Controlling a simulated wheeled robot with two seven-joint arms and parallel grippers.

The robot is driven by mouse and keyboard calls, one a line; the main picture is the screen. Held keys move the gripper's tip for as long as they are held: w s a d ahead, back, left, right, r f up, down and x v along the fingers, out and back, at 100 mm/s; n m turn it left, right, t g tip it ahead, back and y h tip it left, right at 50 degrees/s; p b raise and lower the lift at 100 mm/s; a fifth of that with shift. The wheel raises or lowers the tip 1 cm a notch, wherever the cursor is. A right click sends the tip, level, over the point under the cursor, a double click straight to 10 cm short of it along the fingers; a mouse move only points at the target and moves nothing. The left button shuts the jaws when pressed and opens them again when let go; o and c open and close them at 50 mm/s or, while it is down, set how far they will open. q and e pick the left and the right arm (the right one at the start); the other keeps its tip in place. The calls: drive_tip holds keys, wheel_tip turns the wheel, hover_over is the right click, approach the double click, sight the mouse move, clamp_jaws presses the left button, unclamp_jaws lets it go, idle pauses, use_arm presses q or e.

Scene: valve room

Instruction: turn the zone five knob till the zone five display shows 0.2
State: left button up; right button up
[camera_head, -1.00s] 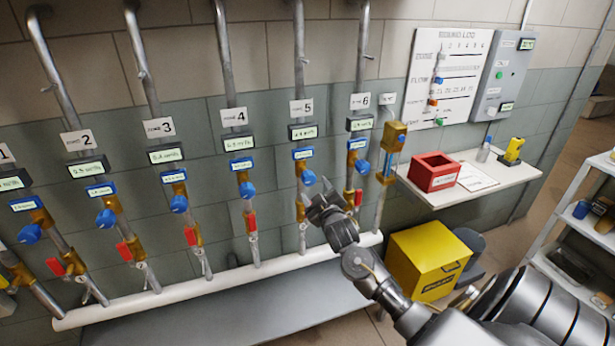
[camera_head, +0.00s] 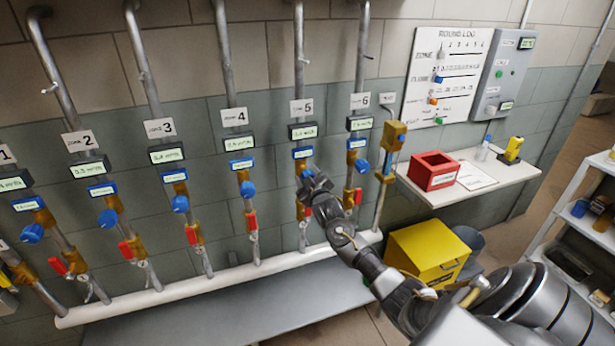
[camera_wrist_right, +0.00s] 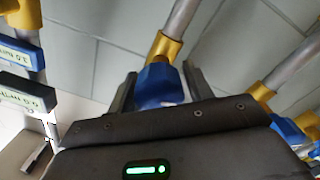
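The zone five knob (camera_head: 307,174) is blue and sits on the brass fitting of the fifth pipe, partly hidden by my right gripper (camera_head: 314,184). The right wrist view shows the blue knob (camera_wrist_right: 160,85) between the two dark fingers of my right gripper (camera_wrist_right: 160,78). The fingers stand apart on either side of the knob, with what look like narrow gaps. The zone five display (camera_head: 303,130) is lit above it, under the label 5; its digits are too small to read surely. My left gripper is not in view.
The zone four knob (camera_head: 247,189) and zone six knob (camera_head: 362,167) flank it. A red-handled valve (camera_head: 358,197) is close on the right. A white pipe (camera_head: 220,279) runs below. A red box (camera_head: 433,171) stands on the shelf at right, above a yellow bin (camera_head: 428,260).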

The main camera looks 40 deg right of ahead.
drive_tip(key=c, duration=0.7)
drive_tip(key=shift+o, duration=0.2)
drive_tip(key=shift+m, duration=0.4)
drive_tip(key=m+p, duration=0.1)
drive_tip(key=m, duration=0.2)
drive_tip(key=shift+m+p, duration=0.3)
drive_tip(key=shift+p, duration=0.05)
drive_tip(key=shift+m+p, duration=0.5)
drive_tip(key=shift+m, duration=1.6)
drive_tip(key=o, duration=1)
